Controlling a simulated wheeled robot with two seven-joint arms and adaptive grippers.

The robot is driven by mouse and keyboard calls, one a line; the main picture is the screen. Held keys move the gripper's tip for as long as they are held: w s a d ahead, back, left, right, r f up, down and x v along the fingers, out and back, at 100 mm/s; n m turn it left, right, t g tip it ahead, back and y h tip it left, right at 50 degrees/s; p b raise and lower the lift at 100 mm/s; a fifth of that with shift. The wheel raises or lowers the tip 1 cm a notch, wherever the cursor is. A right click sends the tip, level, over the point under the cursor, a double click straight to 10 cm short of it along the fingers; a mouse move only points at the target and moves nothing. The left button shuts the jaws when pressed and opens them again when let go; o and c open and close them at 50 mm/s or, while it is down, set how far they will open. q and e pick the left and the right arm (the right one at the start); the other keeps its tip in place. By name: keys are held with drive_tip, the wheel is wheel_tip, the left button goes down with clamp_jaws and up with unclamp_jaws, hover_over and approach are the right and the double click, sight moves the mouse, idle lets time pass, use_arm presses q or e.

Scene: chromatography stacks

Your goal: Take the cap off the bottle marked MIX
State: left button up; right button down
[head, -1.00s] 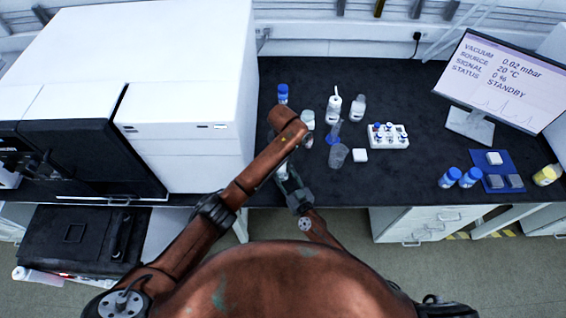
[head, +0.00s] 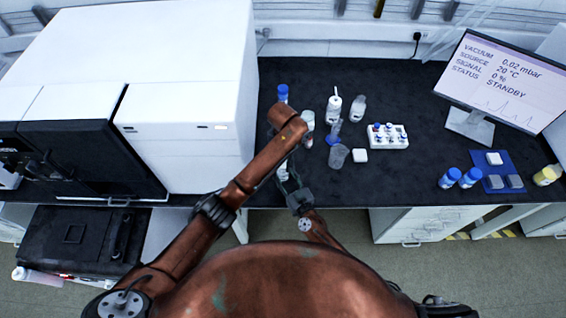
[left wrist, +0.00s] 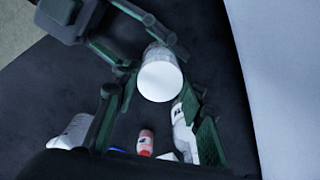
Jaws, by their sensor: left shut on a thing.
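A white round cap (left wrist: 160,82) on a pale bottle (left wrist: 155,50) shows in the left wrist view, seen nearly end-on. My left gripper (left wrist: 156,84) has its fingertips on both sides of the cap and is shut on it. My right gripper (left wrist: 147,54) comes in from the upper left, with its fingers around the bottle body. In the head view the bottle (head: 284,171) is partly visible at the bench's front edge, beside the right hand. My left arm hides most of the left gripper there. I cannot read any marking on the bottle.
A red-marked bottle (head: 309,122), a white squeeze bottle (head: 334,110), a clear bottle (head: 357,109) and a beaker (head: 338,156) stand close by. A white vial rack (head: 388,137) is to their right.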

use_arm(q)
drive_tip(key=shift+r, duration=0.6)
use_arm(e)
drive_tip(key=shift+f, duration=0.15)
use_arm(q)
drive_tip(key=shift+r, duration=2)
use_arm(e)
drive_tip(key=c, duration=1.1)
unclamp_jaws()
drive_tip(key=shift+c, duration=0.2)
